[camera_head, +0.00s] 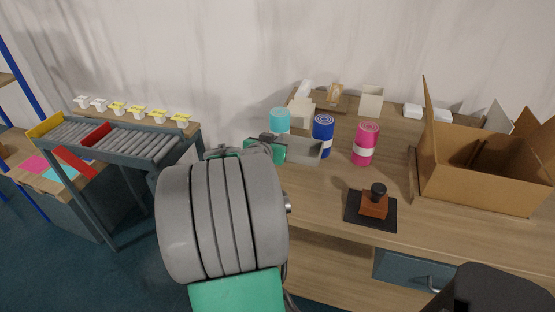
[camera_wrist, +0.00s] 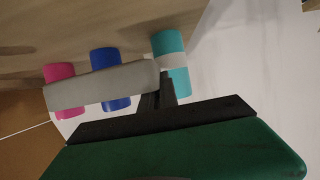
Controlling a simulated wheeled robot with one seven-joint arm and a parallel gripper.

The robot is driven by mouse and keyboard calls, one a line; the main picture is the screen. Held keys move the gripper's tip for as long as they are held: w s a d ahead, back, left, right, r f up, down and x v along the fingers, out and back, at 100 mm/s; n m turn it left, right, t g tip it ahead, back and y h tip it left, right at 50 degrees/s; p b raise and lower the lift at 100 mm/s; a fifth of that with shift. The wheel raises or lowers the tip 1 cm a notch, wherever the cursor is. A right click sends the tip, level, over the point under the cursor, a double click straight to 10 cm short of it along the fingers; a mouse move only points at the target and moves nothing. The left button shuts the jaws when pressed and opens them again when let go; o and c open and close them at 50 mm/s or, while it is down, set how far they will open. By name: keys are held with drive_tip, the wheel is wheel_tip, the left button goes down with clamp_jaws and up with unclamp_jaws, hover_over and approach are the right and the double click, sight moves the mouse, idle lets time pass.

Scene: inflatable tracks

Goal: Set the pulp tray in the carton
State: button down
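The pulp tray (camera_head: 304,151) is a shallow grey tray. It is held level above the table, in front of the teal and blue rolls. My gripper (camera_head: 277,143) is shut on its left end. In the wrist view the tray (camera_wrist: 98,90) is a pale grey bar reaching left from the dark fingers of my gripper (camera_wrist: 160,92). The carton (camera_head: 477,179) is an open brown cardboard box at the right of the table, flaps up, well apart from the tray. Brown at the left edge of the wrist view looks like the carton (camera_wrist: 22,135). My arm hides part of the table.
Teal (camera_head: 280,119), blue (camera_head: 323,140) and pink (camera_head: 364,147) rolls stand along the table (camera_head: 320,198). A stamp (camera_head: 374,203) on a dark pad is near the front edge, before the carton. Small boxes stand at the back. A roller conveyor (camera_head: 110,138) is at the left.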

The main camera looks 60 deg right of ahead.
drive_tip(key=shift+w+d+f+b, duration=0.2)
drive_tip(key=shift+w+d+f, duration=0.15)
drive_tip(key=shift+f, duration=0.3)
drive_tip(key=shift+w+d+f+b, duration=0.2)
drive_tip(key=shift+d+f, duration=0.25)
drive_tip(key=shift+f, duration=0.15)
drive_tip(key=shift+w+d+f+b, duration=0.1)
drive_tip(key=shift+d+f+b, duration=0.1)
drive_tip(key=shift+f+b, duration=0.5)
drive_tip(key=shift+w+d+f+b, duration=0.15)
drive_tip(key=shift+f+b, duration=0.1)
drive_tip(key=shift+f, duration=0.85)
drive_tip(key=shift+f, duration=0.2)
drive_tip(key=c, duration=1.6)
unclamp_jaws()
drive_tip(key=shift+r, duration=0.15)
